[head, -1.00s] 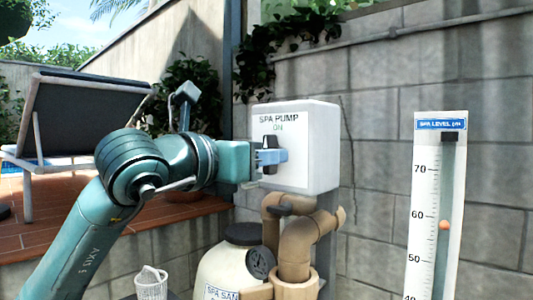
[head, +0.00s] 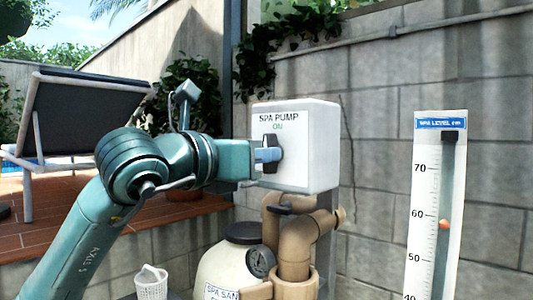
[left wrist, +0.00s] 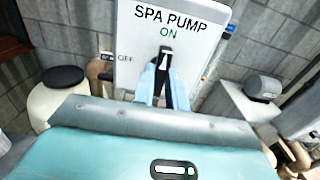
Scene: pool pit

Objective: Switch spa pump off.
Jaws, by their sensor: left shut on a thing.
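The spa pump switch box (head: 318,150) is a white box on the block wall, with "SPA PUMP" and a green "ON" on its face. The left wrist view also shows its panel (left wrist: 205,48), with "OFF" at the left. Its dark knob (head: 269,139) stands upright; in the left wrist view the white mark on the knob (left wrist: 166,60) points up at ON. My left gripper (head: 268,155) is shut on the knob, with a pale blue finger on each side of it in the left wrist view (left wrist: 163,86). My right gripper is out of view.
Tan pipes (head: 297,240) with a dark-handled valve run below the box. A cream tank (head: 222,268) with a gauge stands beside them. A spa level gauge (head: 436,200) is at the right. A white basket (head: 151,287) is at lower left, a lounger (head: 80,115) behind.

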